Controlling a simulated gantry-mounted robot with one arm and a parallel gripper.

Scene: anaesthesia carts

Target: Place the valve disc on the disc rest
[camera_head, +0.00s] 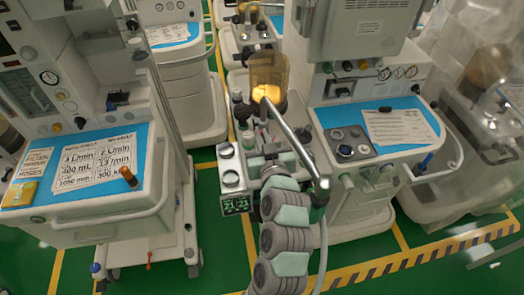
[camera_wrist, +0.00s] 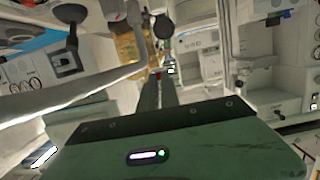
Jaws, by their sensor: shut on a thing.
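My gripper (camera_wrist: 160,88) reaches away from the wrist in the wrist view, its two dark green fingers close together. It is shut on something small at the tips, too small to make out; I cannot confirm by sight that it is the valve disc. In the head view my arm rises from the bottom centre toward the machine column, and the fingertips are hard to separate from the parts behind. I cannot clearly identify the disc rest. A grey tray with round fittings (camera_head: 364,154) sits on the right cart's blue mat.
A curved metal tube (camera_head: 295,140) crosses close to my arm. An amber canister (camera_head: 268,78) stands behind it. The left cart (camera_head: 100,210) carries printed cards and an orange-topped item (camera_head: 129,176). The right cart's blue mat (camera_head: 411,130) also holds a paper. Green floor shows between carts.

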